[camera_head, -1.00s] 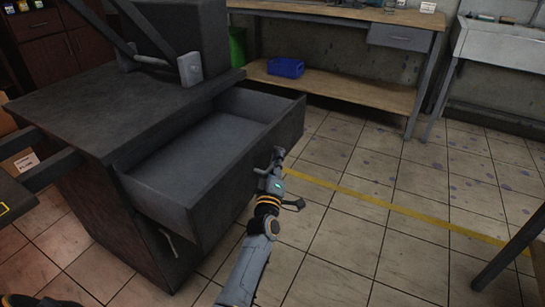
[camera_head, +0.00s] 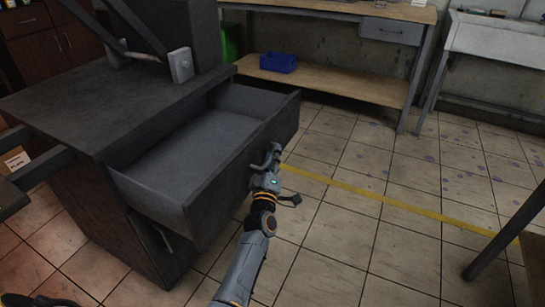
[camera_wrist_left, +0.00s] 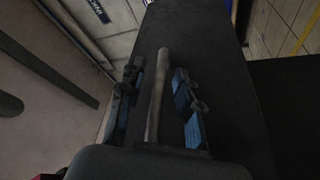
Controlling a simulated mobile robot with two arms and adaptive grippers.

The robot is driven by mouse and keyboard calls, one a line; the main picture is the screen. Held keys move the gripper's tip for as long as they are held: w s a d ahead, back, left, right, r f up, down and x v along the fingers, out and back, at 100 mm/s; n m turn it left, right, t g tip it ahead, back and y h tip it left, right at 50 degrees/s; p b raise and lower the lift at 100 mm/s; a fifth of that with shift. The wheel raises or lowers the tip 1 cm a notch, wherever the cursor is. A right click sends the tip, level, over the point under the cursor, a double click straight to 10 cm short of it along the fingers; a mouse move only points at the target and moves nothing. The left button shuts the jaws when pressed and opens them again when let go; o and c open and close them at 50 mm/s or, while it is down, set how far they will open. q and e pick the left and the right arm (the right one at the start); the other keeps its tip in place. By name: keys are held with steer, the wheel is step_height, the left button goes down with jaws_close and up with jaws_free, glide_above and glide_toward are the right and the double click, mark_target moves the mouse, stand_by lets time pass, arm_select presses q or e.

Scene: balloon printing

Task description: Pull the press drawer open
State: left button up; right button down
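The press drawer (camera_head: 180,150) is a grey, empty box pulled well out of the dark press cabinet (camera_head: 95,105). Its dark front panel (camera_head: 240,165) faces the lower right in the head view. My left gripper (camera_head: 271,157) is at the outside of that panel. In the left wrist view, the drawer's bar handle (camera_wrist_left: 157,90) runs between the two fingers of the left gripper (camera_wrist_left: 156,100). The fingers stand apart with a gap on each side of the bar, so the gripper is open around it. My right gripper is not in view.
A wooden workbench (camera_head: 330,85) with a blue bin (camera_head: 278,62) on its lower shelf stands behind. A pale sink unit (camera_head: 490,45) is at the back right. A dark table edge (camera_head: 515,235) is at the right. The tiled floor with a yellow line (camera_head: 400,205) is clear between them.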

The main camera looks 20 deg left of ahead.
arm_select(q)
steer(key=v, duration=0.7)
steer(key=shift+s, duration=0.25)
